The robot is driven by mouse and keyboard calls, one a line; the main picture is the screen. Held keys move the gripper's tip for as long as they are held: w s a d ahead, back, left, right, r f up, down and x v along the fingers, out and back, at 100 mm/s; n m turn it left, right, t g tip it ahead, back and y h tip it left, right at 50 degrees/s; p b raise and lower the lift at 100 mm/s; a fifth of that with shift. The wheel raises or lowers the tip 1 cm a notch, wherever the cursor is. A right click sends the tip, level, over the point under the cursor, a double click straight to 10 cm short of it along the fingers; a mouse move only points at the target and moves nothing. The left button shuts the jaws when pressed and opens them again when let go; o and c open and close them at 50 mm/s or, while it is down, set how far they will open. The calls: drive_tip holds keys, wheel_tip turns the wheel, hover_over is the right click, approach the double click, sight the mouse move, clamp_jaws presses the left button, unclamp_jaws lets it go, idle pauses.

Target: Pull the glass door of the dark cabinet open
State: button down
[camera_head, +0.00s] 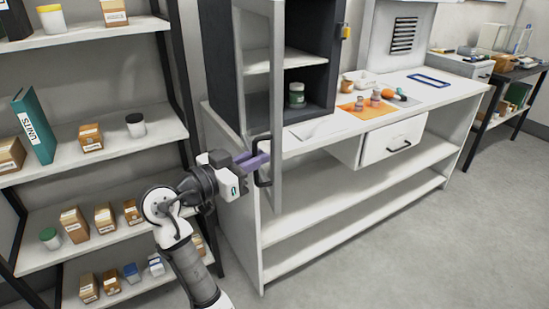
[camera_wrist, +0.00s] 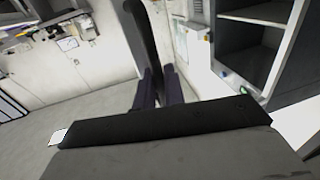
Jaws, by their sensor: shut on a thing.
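The door's black handle (camera_head: 263,178) is low on the frame. My gripper (camera_head: 258,161), with purple fingers, is shut on the handle. In the wrist view, the fingers (camera_wrist: 159,92) sit either side of the dark handle bar (camera_wrist: 142,35). The open cabinet (camera_wrist: 262,45) shows at the right there. The exact contact is partly hidden.
The white bench (camera_head: 440,98) holds an orange mat (camera_head: 352,110) with small weights and a blue frame (camera_head: 430,80). A drawer (camera_head: 393,142) is below. Shelves (camera_head: 100,148) with boxes and jars stand close at the left. The floor (camera_head: 400,250) at right is clear.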

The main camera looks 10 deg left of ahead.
drive_tip(key=shift+s+a, duration=0.1)
drive_tip(key=shift+a, duration=0.8)
drive_tip(key=shift+r, duration=0.1)
drive_tip(key=c, duration=1.7)
unclamp_jaws()
drive_tip(key=shift+a, duration=0.15)
drive_tip(key=b+v, duration=0.2)
drive_tip(key=v, duration=1.1)
drive_tip(key=shift+s+a+b, duration=0.25)
drive_tip(key=shift+s+b, duration=0.05)
drive_tip(key=shift+b, duration=0.1)
